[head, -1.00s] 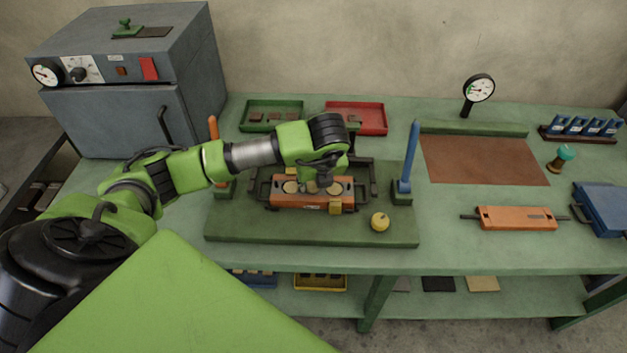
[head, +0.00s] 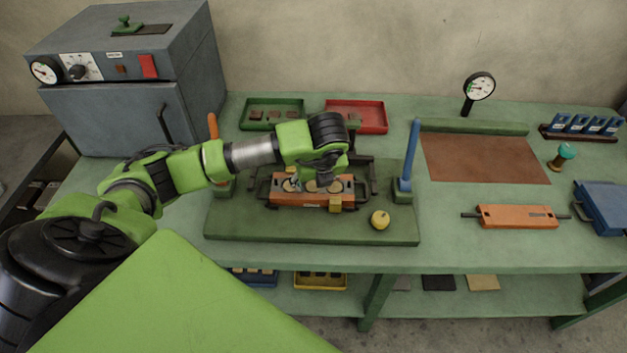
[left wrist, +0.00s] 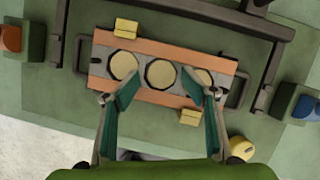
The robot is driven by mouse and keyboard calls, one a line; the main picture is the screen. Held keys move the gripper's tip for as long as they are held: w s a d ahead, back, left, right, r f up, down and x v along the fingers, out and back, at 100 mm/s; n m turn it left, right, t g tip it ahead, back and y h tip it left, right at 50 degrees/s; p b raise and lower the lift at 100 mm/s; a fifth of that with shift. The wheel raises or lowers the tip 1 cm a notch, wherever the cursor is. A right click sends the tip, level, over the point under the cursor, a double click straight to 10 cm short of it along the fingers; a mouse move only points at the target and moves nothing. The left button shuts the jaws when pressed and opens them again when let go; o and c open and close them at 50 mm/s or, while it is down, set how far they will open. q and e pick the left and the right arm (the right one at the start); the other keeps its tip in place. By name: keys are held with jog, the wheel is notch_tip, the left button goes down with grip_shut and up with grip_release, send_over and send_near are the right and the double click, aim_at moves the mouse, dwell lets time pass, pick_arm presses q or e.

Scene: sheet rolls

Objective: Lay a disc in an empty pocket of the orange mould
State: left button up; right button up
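The orange mould (head: 313,204) lies on the green press base (head: 235,226). It has three round pockets in a row, and each shows a pale cream disc: a left disc (left wrist: 122,66), a middle disc (left wrist: 160,74) and a right disc (left wrist: 204,77). The right disc is partly covered by a finger. My left gripper (head: 315,180) is over the mould. In the left wrist view its green-padded fingers (left wrist: 159,80) are spread wide on either side of the middle disc, with nothing between them. My right gripper is out of view.
A blue post (head: 410,155) and an orange post (head: 213,128) flank the press. A green tray (head: 244,126) and a red tray (head: 380,131) stand behind. Another orange plate (head: 515,217) lies right, near a brown mat (head: 480,160).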

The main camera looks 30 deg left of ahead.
pick_arm(q)
jog(key=v, duration=1.2)
dwell(0.6)
